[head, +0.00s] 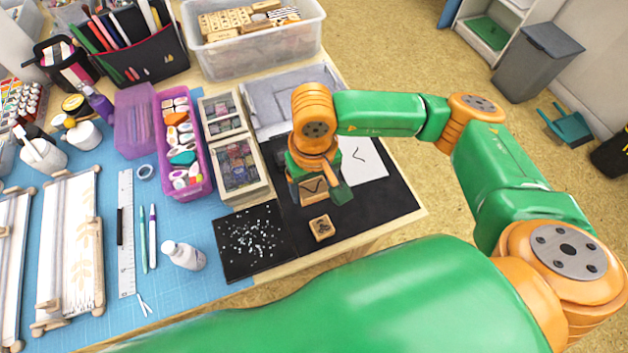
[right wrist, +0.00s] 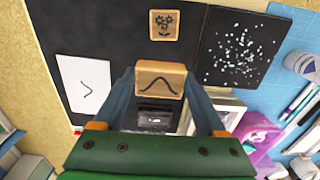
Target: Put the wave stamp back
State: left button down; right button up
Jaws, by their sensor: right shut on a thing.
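The wave stamp (right wrist: 160,80) is a wooden block with a dark wave line on its face. My right gripper (head: 316,180) is shut on it, with one finger on each side in the right wrist view. In the head view the stamp (head: 312,188) is over the black mat (head: 384,195); I cannot tell whether it touches the mat. A second wooden stamp (head: 321,228) with a dark face-like design lies on the mat; it also shows in the right wrist view (right wrist: 165,23). My left gripper is not in view.
White paper (head: 364,163) with a wave print lies right of the gripper. A grey tray (head: 285,92) is behind it. Inkpad boxes (head: 238,165) and a speckled black sheet (head: 250,242) lie left. A clear bin (head: 230,62) stands at the back.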

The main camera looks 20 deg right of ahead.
aim_at(313, 183)
jog(key=w+f, duration=0.1)
jog(key=f, duration=0.1)
jog(key=w+d+f, duration=0.1)
jog(key=w+f, duration=0.1)
jog(key=shift+w+f+p, duration=0.1)
jog(key=shift+p, duration=0.2)
notch_tip(313, 183, down, 2)
jog(key=shift+a+f+p, duration=0.15)
jog(key=shift+f+p, duration=0.05)
jog(key=shift+p, duration=0.3)
jog(key=shift+f+b, duration=0.35)
jog(key=o, duration=1.3)
jog(key=shift+r, duration=0.55)
notch_tip(313, 183, up, 11)
jog(key=b, duration=0.1)
jog(key=shift+r+b, duration=0.2)
jog(key=shift+b, duration=0.15)
jog(key=shift+f, duration=0.1)
